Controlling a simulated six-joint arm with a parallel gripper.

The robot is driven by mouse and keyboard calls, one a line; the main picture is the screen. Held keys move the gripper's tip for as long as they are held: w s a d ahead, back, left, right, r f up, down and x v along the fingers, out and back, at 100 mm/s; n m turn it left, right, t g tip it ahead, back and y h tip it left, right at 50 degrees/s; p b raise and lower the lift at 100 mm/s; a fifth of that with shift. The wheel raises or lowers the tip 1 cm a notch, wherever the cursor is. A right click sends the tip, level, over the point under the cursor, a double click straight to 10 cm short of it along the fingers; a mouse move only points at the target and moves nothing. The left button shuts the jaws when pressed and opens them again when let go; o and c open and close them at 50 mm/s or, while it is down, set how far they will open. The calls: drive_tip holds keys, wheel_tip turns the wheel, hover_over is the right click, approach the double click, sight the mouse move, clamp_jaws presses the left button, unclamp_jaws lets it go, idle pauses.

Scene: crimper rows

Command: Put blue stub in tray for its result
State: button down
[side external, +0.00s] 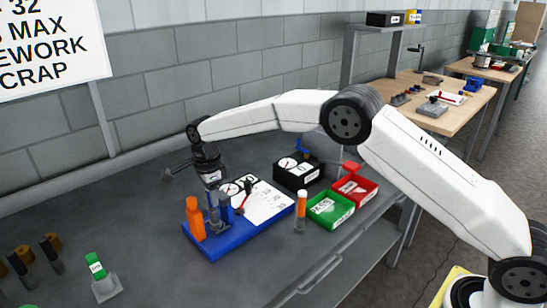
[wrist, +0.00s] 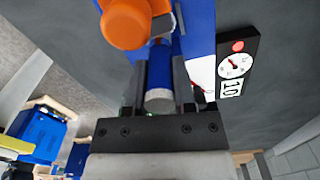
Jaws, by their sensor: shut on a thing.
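My gripper (side external: 216,204) points down over the blue crimper base (side external: 214,248). In the wrist view its jaws (wrist: 161,92) are shut on the blue stub (wrist: 160,70), which has a grey end. The stub is partly hidden between the fingers; I cannot tell if it is still seated in the crimper. The orange handle (side external: 195,218) stands just left of the gripper and also shows in the wrist view (wrist: 125,24). A green tray (side external: 322,222) and a red tray (side external: 367,197) with white labels sit to the right.
An orange-and-white stub (side external: 301,212) stands on the bench between the base and the green tray. A black gauge box (side external: 298,175) is behind. A green-topped stub in a grey holder (side external: 106,287) and dark cylinders are at left. A wall sign (side external: 45,40) mentions rework and scrap.

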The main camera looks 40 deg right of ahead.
drive_tip(key=shift+a, duration=0.4)
drive_tip(key=shift+r, duration=0.1)
idle(0.3)
drive_tip(key=shift+r, duration=3.9)
drive_tip(key=shift+r, duration=0.1)
